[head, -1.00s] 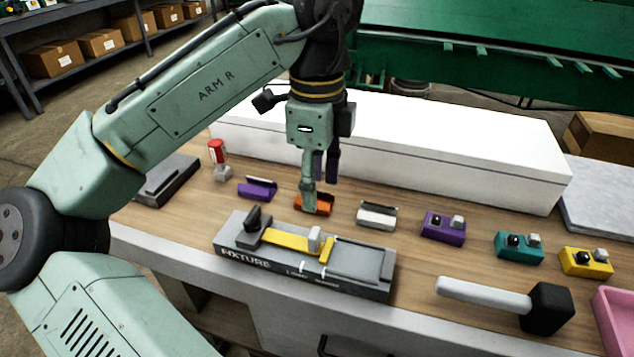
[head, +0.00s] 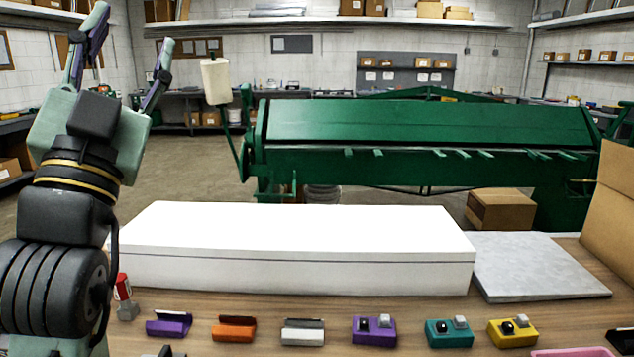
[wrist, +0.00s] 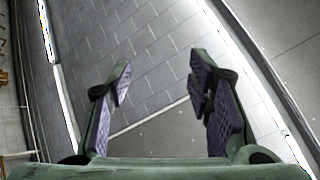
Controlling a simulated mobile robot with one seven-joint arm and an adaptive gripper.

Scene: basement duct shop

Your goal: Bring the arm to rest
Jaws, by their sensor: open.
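My gripper (head: 122,62) is raised at the upper left of the head view, above the bench and pointing up. Its two fingers are spread wide apart with nothing between them. In the wrist view my gripper (wrist: 160,95) also shows open and empty, with a block wall and ceiling area beyond the fingers. My arm is folded upright along the left edge of the head view, clear of the things on the bench.
A long white box (head: 290,272) lies along the bench. In front stand purple (head: 168,327), orange (head: 234,330) and white (head: 303,333) holders, and purple (head: 374,338), teal (head: 449,341) and yellow (head: 512,338) blocks with knobs. A red-topped object (head: 124,298) stands beside my arm. A green machine (head: 380,135) is behind.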

